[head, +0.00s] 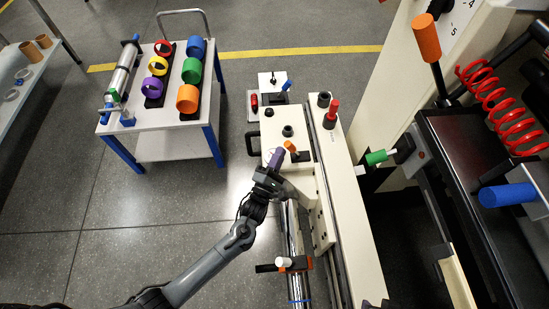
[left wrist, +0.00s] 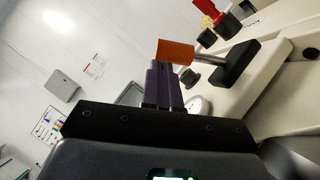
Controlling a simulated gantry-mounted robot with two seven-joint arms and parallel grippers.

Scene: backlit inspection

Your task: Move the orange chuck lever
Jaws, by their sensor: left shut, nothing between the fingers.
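A small orange-handled lever (head: 290,146) stands on the cream machine housing, with a black base beside it. In the left wrist view its orange handle (left wrist: 175,52) sits on a short metal rod running to a black block (left wrist: 237,63). My left gripper (head: 278,153) is right beside the handle, to its left in the head view. Its purple fingers (left wrist: 163,68) are shut and empty, with their tips close below the handle. Whether they touch it I cannot tell. A larger orange-knobbed lever (head: 427,38) stands on the machine at upper right. My right gripper is not in view.
A red-topped knob (head: 332,111) and a black knob (head: 287,131) stand on the machine. A green handle (head: 376,157) and a red coil (head: 500,105) are at right. A cart (head: 180,147) with coloured rings stands at left, with open floor below it.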

